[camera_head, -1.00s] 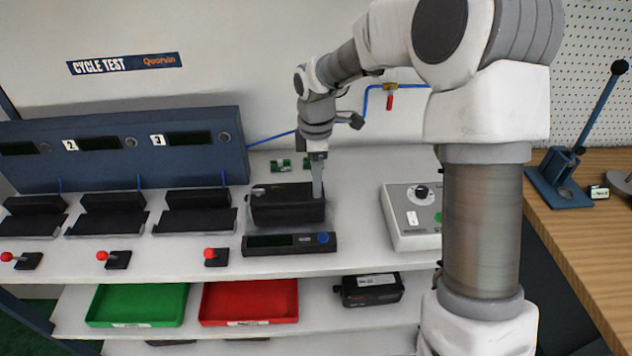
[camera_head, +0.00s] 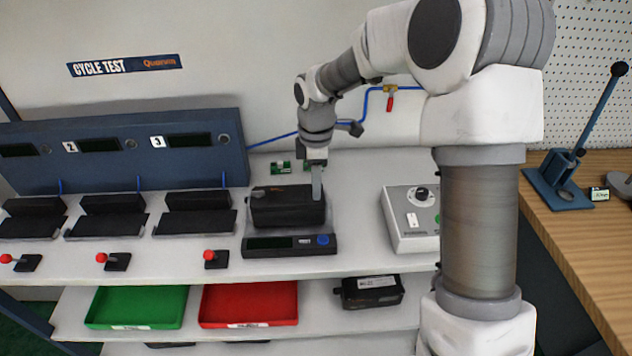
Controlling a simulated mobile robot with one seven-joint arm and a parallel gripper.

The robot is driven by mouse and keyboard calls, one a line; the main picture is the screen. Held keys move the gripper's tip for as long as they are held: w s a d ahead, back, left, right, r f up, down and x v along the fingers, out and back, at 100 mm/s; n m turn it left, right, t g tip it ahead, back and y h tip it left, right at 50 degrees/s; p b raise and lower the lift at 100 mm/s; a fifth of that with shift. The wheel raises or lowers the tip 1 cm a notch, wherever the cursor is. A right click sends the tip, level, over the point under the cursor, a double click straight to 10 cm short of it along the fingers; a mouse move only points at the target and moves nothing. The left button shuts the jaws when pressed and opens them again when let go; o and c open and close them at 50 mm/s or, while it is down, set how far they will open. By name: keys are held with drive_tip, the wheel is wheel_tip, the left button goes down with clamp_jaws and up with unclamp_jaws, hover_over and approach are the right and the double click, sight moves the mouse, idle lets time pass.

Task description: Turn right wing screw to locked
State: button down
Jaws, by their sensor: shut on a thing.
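A black positioner unit (camera_head: 285,207) sits on the bench top, on a black base with a dark display and a blue button (camera_head: 323,240). My gripper (camera_head: 317,190) points down at the right end of this unit, its grey fingers against or just in front of the dark housing. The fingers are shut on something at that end. The right wing screw itself is hidden or too small to make out, so its angle cannot be read.
A grey box with a black knob (camera_head: 421,192) stands to the right. Green circuit boards (camera_head: 281,167) lie behind the unit. Empty numbered test stations (camera_head: 198,212) with red-knobbed levers (camera_head: 210,254) are to the left. Green (camera_head: 138,306) and red (camera_head: 249,303) trays and another black unit (camera_head: 372,290) are below.

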drive_tip(key=shift+m, duration=0.3)
drive_tip(key=m, duration=0.8)
drive_tip(key=shift+m, duration=0.4)
drive_tip(key=m, duration=0.4)
drive_tip(key=shift+m+p, duration=0.3)
drive_tip(key=shift+m, duration=1.9)
drive_tip(key=shift+c, duration=2.4)
unclamp_jaws()
